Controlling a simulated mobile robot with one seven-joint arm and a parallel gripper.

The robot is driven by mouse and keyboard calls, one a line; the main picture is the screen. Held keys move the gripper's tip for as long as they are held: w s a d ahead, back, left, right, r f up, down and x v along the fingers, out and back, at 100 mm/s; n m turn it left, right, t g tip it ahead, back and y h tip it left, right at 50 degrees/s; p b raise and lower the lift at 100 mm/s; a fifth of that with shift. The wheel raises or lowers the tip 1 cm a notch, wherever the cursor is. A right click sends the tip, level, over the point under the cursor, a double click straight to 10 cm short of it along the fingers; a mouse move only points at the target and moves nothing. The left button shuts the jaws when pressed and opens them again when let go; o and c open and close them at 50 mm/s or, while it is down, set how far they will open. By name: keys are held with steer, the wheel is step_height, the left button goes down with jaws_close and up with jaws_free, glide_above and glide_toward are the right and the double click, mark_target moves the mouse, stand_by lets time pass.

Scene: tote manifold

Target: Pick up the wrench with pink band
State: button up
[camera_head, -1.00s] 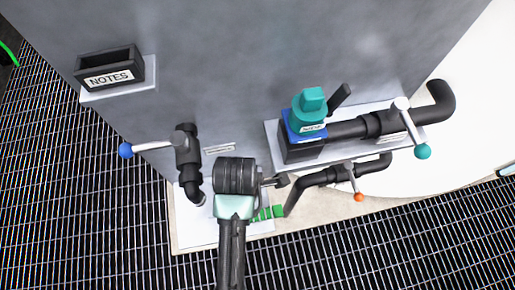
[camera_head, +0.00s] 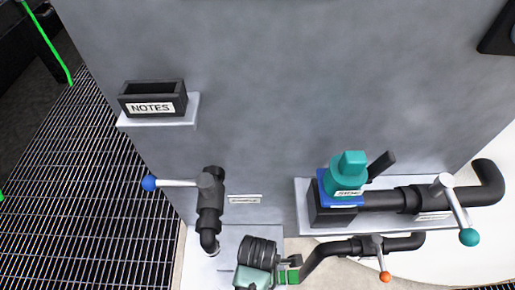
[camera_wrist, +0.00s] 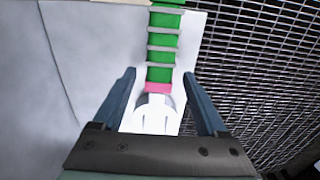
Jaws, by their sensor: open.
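The wrench (camera_wrist: 162,60) has a green handle with grey rings, a pink band (camera_wrist: 158,88) and a pale, silvery head (camera_wrist: 155,112). It lies over a white plate in the wrist view. My gripper (camera_wrist: 160,73) is open, with one blue-grey finger on each side of the pink band and head, and a gap on both sides. In the head view only a short green piece of the handle (camera_head: 291,276) shows beside my wrist, low in the picture; my fingers are hidden there.
A black pipe with a blue-knobbed valve lever (camera_head: 178,183) stands left of my wrist. Right are a lower pipe with an orange-knobbed lever (camera_head: 385,276) and a teal-capped fitting (camera_head: 348,175). A grey wall rises behind, with a NOTES box (camera_head: 152,98). Dark grating (camera_wrist: 255,75) lies beside the plate.

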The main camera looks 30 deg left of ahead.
steer(key=shift+f, duration=0.55)
jaws_close()
